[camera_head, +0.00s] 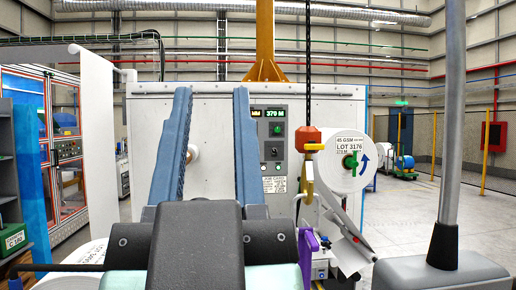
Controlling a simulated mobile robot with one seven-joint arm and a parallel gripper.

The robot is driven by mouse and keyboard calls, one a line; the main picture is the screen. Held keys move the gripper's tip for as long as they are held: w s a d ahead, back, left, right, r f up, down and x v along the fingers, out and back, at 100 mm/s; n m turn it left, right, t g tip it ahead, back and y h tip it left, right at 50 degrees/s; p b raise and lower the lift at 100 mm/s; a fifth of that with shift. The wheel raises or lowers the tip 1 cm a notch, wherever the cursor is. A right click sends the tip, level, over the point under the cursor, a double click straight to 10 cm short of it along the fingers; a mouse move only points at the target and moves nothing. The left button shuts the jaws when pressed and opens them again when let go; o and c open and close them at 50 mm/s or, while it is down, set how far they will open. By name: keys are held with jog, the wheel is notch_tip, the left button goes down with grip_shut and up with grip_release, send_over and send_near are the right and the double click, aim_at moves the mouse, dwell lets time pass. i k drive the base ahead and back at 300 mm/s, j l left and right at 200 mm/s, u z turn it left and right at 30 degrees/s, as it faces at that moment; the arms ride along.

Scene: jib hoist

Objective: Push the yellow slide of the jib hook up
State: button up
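The jib hook hangs on a dark chain right of the picture's middle. It has an orange-red block (307,139) on top and a yellow hook body (307,180) below. A small yellow tab (314,147), which looks like the slide, sticks out to the right just under the block. My gripper (212,92) is in the foreground left of the hook, its two blue fingers upright and spread wide apart. Nothing shows between them but the white panel behind. The hook is apart from the fingers, to the right of the right finger.
A white roll (345,165) marked LOT 3176 is behind and right of the hook. A purple part (307,245) is below the hook. A grey post (450,130) stands at the right foreground. A control panel (273,145) is on the white cabinet (160,105). Open floor (430,215) lies to the right.

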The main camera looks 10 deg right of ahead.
aim_at(311, 147)
jog(key=i+j+z, duration=0.1)
jog(key=j, duration=0.6)
jog(key=i+j, duration=0.15)
jog(key=j, duration=0.55)
jog(key=i+j+z, duration=0.15)
jog(key=j, duration=0.5)
jog(key=i+z, duration=0.15)
jog(key=i, duration=0.6)
jog(key=i+j+z, duration=0.1)
jog(key=i, duration=0.65)
jog(key=i+l, duration=0.25)
jog(key=l+z, duration=0.05)
jog(key=l, duration=0.05)
